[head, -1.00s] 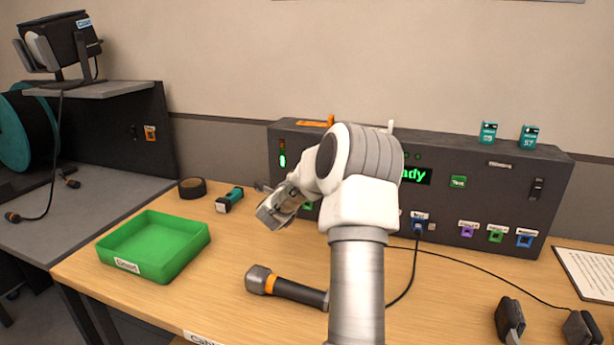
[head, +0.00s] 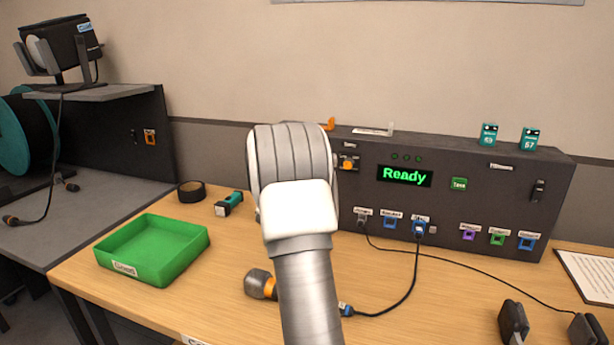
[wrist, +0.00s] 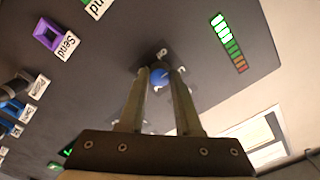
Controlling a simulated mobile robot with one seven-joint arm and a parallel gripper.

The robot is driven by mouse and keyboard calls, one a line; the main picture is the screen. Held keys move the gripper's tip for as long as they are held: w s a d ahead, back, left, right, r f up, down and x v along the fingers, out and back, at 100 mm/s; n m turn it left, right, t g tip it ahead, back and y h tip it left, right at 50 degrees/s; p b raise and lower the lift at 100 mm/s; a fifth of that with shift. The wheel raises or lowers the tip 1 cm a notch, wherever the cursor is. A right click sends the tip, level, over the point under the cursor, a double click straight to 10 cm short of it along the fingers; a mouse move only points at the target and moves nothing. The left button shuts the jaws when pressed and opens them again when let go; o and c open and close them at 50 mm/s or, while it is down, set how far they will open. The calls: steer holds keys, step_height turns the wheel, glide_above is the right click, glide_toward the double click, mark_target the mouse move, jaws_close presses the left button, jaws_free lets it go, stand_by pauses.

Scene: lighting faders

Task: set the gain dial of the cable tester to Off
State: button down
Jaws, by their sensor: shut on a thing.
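The cable tester (head: 460,205) is the long dark panel box at the back of the table, with a green "Ready" display (head: 404,176). In the head view my arm hides the gripper and this dial. An orange knob (head: 347,164) shows left of the display; its label is unreadable.
A green and red level bar (wrist: 229,42) and a purple Send socket (wrist: 48,34) are near the dial. Cables run from the tester's front over the table. A green tray (head: 150,250), tape roll (head: 192,190) and partly hidden microphone (head: 259,284) lie left.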

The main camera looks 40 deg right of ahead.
steer(key=shift+r+n+p, duration=0.1)
steer(key=shift+n+p, duration=1.2)
steer(key=shift+n, duration=3.3)
steer(key=c, duration=0.6)
jaws_free()
steer(key=shift+a, duration=0.1)
steer(key=p+v, duration=0.1)
steer(key=v, duration=1.6)
